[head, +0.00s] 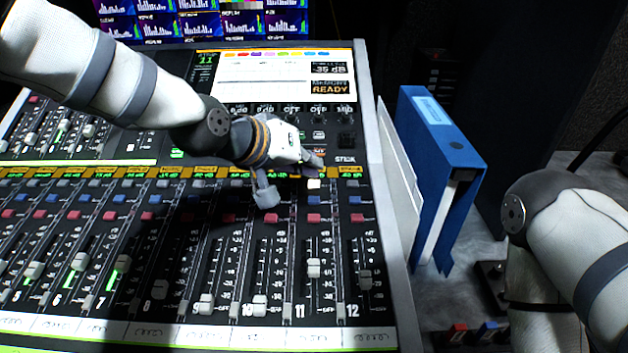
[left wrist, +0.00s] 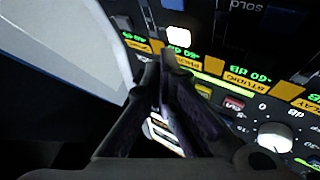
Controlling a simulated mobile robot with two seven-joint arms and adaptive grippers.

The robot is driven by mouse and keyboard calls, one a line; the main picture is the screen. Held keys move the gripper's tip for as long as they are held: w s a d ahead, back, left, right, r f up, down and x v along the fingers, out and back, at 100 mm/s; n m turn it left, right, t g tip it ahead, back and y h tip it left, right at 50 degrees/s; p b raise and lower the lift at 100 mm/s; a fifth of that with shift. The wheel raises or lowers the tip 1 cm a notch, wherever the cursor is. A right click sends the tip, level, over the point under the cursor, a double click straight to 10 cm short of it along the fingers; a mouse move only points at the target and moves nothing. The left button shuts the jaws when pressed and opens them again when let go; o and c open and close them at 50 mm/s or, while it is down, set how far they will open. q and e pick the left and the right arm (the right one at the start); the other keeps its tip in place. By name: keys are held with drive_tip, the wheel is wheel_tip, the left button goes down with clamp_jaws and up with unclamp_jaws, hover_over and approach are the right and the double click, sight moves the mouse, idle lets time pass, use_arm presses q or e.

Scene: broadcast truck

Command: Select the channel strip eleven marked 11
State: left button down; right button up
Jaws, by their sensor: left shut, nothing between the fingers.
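Channel strip eleven is on the right of the mixing console, with its number 11 (head: 299,311) at the bottom and its fader cap (head: 314,268) above. Near its top a small button (head: 314,184) is lit white, while the matching buttons on nearby strips look grey. The console display shows a green 11 (head: 206,61). My left gripper (head: 316,167) is shut and empty, just above the lit button. In the left wrist view its fingertips (left wrist: 174,54) are close to the white button (left wrist: 179,37); I cannot tell whether they touch. My right gripper is not in view.
Strip 12 (head: 352,311) lies right of strip eleven, along the console's grey side edge (head: 385,200). A blue binder (head: 440,150) stands right of the console. My right arm is at the far right, with a red and a blue box (head: 458,333) near it.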

sight(310, 190)
use_arm(q)
drive_tip(key=shift+r, duration=0.1)
use_arm(e)
drive_tip(key=shift+w, duration=0.1)
use_arm(q)
drive_tip(key=r, duration=0.1)
drive_tip(key=r+p, duration=0.1)
drive_tip(key=r, duration=0.2)
drive_tip(key=shift+s+r+p, duration=0.3)
drive_tip(key=shift+s+r, duration=0.05)
drive_tip(key=shift+r, duration=0.05)
use_arm(e)
drive_tip(key=shift+w+r+t, duration=0.5)
drive_tip(key=shift+w+r, duration=0.6)
drive_tip(key=shift+w, duration=0.05)
